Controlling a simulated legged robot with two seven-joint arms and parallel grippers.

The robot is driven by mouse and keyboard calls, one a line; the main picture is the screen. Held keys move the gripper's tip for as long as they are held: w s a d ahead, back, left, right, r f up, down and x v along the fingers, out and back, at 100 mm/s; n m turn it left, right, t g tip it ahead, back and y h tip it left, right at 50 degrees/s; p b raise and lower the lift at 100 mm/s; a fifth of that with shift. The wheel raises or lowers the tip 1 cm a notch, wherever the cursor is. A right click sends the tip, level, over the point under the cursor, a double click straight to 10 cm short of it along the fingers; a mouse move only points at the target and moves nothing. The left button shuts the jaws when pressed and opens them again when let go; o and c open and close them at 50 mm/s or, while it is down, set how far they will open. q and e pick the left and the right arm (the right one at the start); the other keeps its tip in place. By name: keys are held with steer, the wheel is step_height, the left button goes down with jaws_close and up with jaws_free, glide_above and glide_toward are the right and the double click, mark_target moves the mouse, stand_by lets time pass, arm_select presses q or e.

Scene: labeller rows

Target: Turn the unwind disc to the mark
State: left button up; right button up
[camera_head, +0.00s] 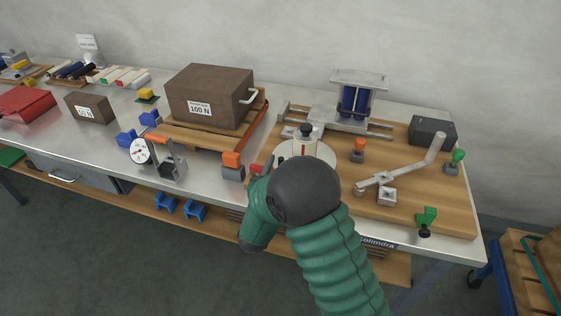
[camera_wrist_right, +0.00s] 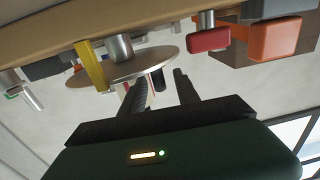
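The unwind disc (camera_head: 322,153) is a pale round plate on the wooden board, with a black knob (camera_head: 306,130) and a small white piece with a red stripe by it. My right wrist covers its near side in the head view. In the right wrist view the disc (camera_wrist_right: 140,69) shows edge-on, with a yellow strip (camera_wrist_right: 91,65) at its rim. My right gripper (camera_wrist_right: 157,84) is open, its two dark fingers apart close to the disc. A dark peg and a white-and-red piece show between or behind the fingers; I cannot tell whether they touch. My left gripper is not in view.
A metal crank arm (camera_head: 403,165), a green knob (camera_head: 428,216) and an orange knob (camera_head: 359,146) stand on the board. A blue roller unit (camera_head: 356,98) is behind. A brown 100 N box (camera_head: 208,92) and an orange-topped block (camera_head: 232,162) are to the left.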

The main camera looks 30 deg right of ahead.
steer(key=shift+x, duration=0.85)
steer(key=shift+s, duration=0.1)
steer(key=shift+c, duration=0.2)
steer(key=shift+a, duration=0.1)
steer(key=shift+c, duration=1.2)
jaws_close()
